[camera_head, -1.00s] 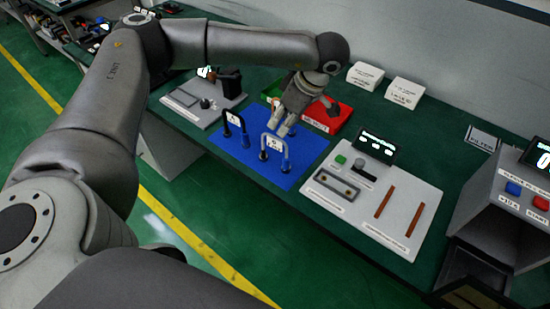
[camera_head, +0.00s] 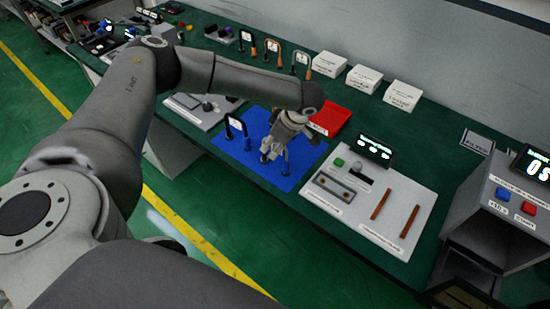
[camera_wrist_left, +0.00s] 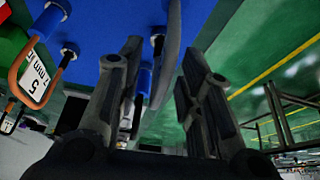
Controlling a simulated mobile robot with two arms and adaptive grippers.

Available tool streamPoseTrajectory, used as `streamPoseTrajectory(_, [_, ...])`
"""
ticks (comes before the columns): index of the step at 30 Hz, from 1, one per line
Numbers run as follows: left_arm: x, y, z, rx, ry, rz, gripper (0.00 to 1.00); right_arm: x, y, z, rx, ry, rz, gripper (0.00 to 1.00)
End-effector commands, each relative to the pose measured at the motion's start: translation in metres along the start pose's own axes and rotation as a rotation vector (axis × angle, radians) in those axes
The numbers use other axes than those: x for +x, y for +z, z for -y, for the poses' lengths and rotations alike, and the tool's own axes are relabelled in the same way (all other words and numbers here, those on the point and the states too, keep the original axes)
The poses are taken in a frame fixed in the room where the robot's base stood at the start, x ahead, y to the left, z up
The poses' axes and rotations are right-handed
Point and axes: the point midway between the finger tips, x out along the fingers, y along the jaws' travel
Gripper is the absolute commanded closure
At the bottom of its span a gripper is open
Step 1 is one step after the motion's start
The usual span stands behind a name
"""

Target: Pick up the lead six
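A lead (camera_head: 286,166) with a dark loop and blue plugs stands on the blue mat (camera_head: 225,153). My left gripper (camera_head: 268,153) is over it and hides its loop and label, so I cannot read its number. In the left wrist view, the gripper fingers (camera_wrist_left: 158,85) are spread, with a dark lead (camera_wrist_left: 168,50) between them; I cannot tell whether they touch it. A second dark lead (camera_head: 236,128) with a white label stands to the left. In the left wrist view, an orange lead (camera_wrist_left: 22,93) labelled 5 stands beyond the fingers. My right gripper is not in view.
A grey panel (camera_head: 350,220) with two brown bars is right of the mat. A red tray (camera_head: 331,118) lies behind the gripper. White boxes (camera_head: 363,78) and orange leads (camera_head: 301,60) stand farther back. A box with blue and red buttons (camera_head: 520,200) is at the right.

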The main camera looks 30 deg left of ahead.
Motion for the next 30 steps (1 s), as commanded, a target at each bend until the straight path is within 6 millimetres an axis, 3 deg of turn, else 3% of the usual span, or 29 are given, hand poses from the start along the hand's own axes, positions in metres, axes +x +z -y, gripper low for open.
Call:
streamPoseTrajectory(1, [0.000,0.000,0.000,0.000,0.000,0.000,0.66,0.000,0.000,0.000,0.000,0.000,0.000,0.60])
streamPoseTrajectory(9, [-0.001,0.000,0.000,0.000,0.000,0.001,1.00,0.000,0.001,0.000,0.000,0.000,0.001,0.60])
streamPoseTrajectory(23, [-0.003,-0.001,-0.001,-0.002,0.001,0.001,1.00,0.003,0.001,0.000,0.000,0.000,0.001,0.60])
streamPoseTrajectory(30, [-0.020,-0.008,-0.002,-0.003,0.004,0.002,1.00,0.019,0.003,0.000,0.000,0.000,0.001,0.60])
